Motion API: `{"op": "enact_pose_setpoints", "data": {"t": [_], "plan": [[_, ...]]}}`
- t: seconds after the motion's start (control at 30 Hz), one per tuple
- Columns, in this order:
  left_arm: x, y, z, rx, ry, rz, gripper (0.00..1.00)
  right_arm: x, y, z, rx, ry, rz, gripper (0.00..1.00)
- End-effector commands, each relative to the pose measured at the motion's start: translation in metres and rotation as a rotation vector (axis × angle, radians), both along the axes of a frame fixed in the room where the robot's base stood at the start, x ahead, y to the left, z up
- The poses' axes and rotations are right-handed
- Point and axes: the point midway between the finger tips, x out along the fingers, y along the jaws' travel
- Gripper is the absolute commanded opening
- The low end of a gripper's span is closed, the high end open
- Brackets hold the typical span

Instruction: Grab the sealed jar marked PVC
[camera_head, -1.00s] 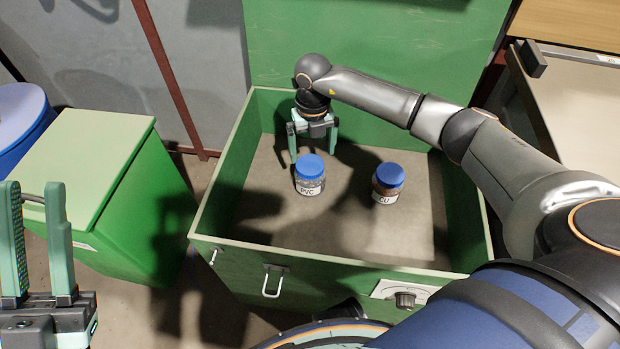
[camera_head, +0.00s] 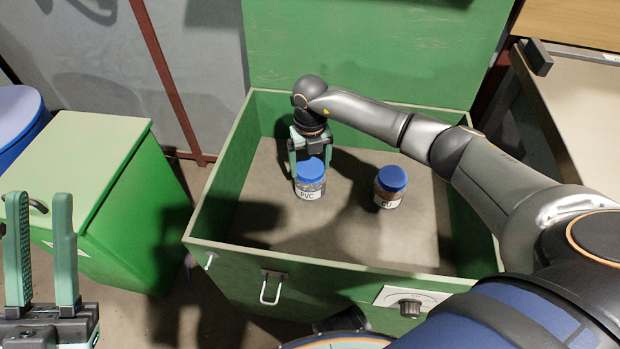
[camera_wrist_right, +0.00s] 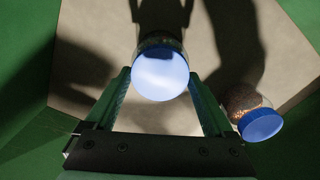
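The PVC jar (camera_head: 310,184) is clear with a blue lid and a white label reading PVC. It stands upright in the open green box (camera_head: 205,243). My right gripper (camera_head: 310,166) is open, with its fingers on either side of the jar's lid. In the right wrist view the jar's lid (camera_wrist_right: 161,75) sits between the two spread fingers, with a gap visible toward the right finger; I cannot tell whether either finger touches. My left gripper (camera_head: 40,205) is open and empty at the far left, outside the box.
A second blue-lidded jar (camera_head: 390,188) with brown contents stands to the right in the box; it also shows in the right wrist view (camera_wrist_right: 258,120). The green lid (camera_head: 370,50) stands open behind. A green cabinet (camera_head: 80,170) is on the left. The box's front floor is clear.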

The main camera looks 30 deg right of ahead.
Motion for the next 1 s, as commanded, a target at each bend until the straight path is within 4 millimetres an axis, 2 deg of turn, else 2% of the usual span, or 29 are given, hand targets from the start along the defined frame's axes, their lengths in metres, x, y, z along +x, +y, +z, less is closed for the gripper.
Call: {"op": "enact_pose_setpoints", "data": {"t": [0.07,0.6,1.0], "plan": [[0.0001,0.0001,0.0001,-0.002,0.0,0.001,0.3,-0.0001,-0.0002,0.0,0.0,0.0,0.0,0.61],[0.0001,0.0002,0.0002,-0.004,0.001,0.001,0.3,-0.0002,-0.0003,0.0,-0.001,0.0,0.0,0.0],[0.0001,0.0002,0.0016,-0.003,0.002,0.001,0.3,0.0003,-0.0004,0.0038,0.0,-0.001,0.0,0.0]]}}
